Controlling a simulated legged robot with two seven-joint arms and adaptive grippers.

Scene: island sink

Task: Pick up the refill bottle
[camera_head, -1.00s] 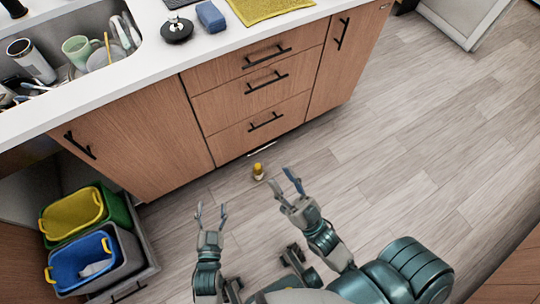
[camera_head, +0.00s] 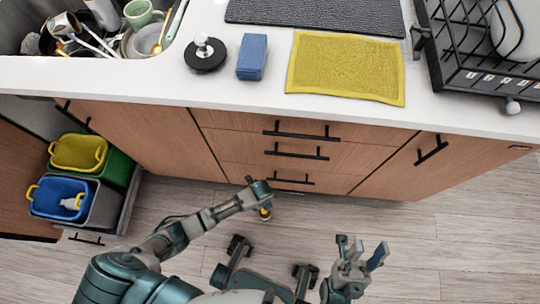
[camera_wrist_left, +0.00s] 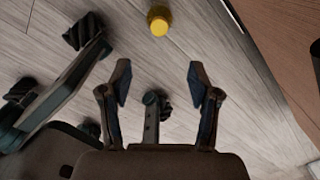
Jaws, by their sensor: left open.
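A small bottle with a yellow top (camera_head: 265,213) stands on the floor in front of the drawers, partly hidden by my left gripper (camera_head: 258,192) in the head view. In the left wrist view the bottle (camera_wrist_left: 159,20) is near the top edge, seen from above, beyond the fingertips. My left gripper (camera_wrist_left: 160,82) is open there, its two fingers apart with nothing between them and the bottle roughly in line with the gap. My right gripper (camera_head: 360,248) is open and empty above the floor, to the right of the bottle.
The wooden cabinet with drawers (camera_head: 240,150) rises just behind the bottle. A bin unit with a yellow basket (camera_head: 77,153) and a blue basket (camera_head: 58,199) stands at left; a white bottle (camera_head: 72,203) lies in the blue one. Floor at right is clear.

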